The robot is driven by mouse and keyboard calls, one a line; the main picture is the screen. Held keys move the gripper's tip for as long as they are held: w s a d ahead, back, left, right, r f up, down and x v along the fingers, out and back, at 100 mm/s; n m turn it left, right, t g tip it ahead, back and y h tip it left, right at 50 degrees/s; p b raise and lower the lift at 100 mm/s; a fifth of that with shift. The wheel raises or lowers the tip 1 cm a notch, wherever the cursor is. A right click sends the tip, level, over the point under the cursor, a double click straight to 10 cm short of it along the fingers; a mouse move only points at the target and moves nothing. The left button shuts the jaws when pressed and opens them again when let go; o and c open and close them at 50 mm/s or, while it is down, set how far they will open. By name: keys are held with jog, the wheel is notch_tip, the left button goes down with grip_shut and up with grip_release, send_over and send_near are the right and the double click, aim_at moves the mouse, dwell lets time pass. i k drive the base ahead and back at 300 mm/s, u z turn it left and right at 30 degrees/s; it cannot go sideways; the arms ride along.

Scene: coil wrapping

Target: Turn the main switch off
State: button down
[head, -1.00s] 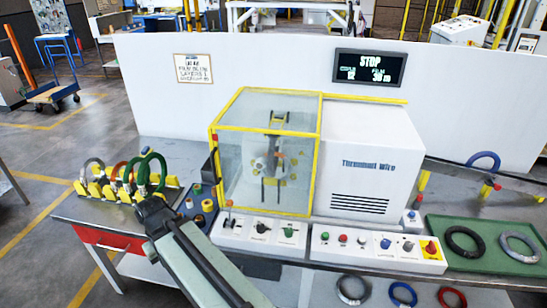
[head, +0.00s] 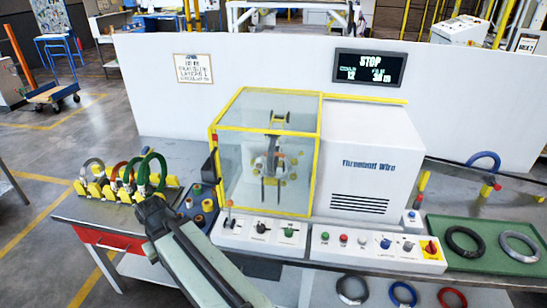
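The main switch, seemingly the red knob on a yellow plate (head: 430,248), sits at the right end of the right-hand white control panel (head: 375,262). The exact angle of its handle is too small to read. My gripper (head: 150,208), at the end of my arm, is at the left over the table, beside the ring rack and far from the switch. Its fingertips are not clear, so I cannot tell if it is open or shut.
A yellow-framed clear guard (head: 240,150) encloses the winding head. A second panel (head: 258,236) with levers stands before it. Coloured rings (head: 150,168) stand in a rack at left. A green tray (head: 485,265) at right holds dark and grey rings.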

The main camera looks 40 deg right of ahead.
aim_at(431, 248)
jog(key=z, duration=3.4)
jog(key=k, duration=0.5)
jog(key=u, duration=0.35)
jog(key=i, duration=0.5)
jog(key=u, duration=0.05)
